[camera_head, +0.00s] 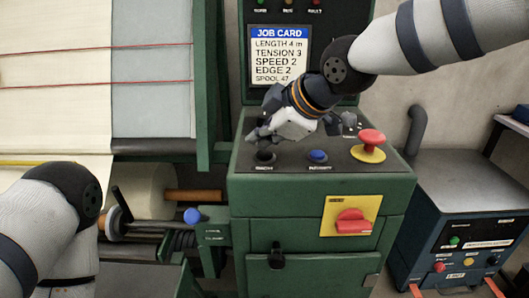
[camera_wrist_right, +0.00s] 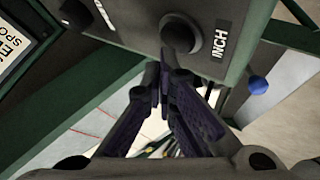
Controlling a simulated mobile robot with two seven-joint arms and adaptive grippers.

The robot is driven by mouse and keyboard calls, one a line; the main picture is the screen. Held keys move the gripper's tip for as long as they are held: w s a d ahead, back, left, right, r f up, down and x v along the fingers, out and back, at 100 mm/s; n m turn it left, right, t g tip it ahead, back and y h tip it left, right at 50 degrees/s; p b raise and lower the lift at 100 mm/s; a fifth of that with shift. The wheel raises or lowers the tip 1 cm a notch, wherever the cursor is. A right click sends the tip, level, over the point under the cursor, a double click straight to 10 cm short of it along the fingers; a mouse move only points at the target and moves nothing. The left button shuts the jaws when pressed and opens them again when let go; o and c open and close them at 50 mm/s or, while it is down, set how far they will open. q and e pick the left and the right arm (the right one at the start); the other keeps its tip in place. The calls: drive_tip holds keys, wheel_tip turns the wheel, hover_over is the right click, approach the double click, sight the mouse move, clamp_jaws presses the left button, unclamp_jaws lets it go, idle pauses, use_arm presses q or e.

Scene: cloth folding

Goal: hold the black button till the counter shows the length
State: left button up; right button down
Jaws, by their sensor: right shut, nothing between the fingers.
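The black button (camera_head: 265,156) is on the sloped top of the green console, at its front left. In the right wrist view the black button (camera_wrist_right: 178,36) sits beside the label INCH. My right gripper (camera_head: 254,136) is shut and empty, just above and behind the button. In the wrist view its fingertips (camera_wrist_right: 162,72) are close to the button; I cannot tell whether they touch it. The job card (camera_head: 280,58) reads LENGTH 4 m. I cannot make out a counter reading; my right arm covers part of the console. My left gripper is out of view.
A blue button (camera_head: 317,156) and a red mushroom button (camera_head: 371,138) on a yellow base stand to the right. A red switch (camera_head: 352,222) is on the console front. Cream cloth (camera_head: 60,105) hangs at the left. A blue-grey cabinet (camera_head: 460,205) stands at the right.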

drive_tip(key=shift+f, duration=0.15)
drive_tip(key=shift+f, duration=0.55)
idle(3.0)
idle(3.9)
drive_tip(key=shift+r, duration=0.95)
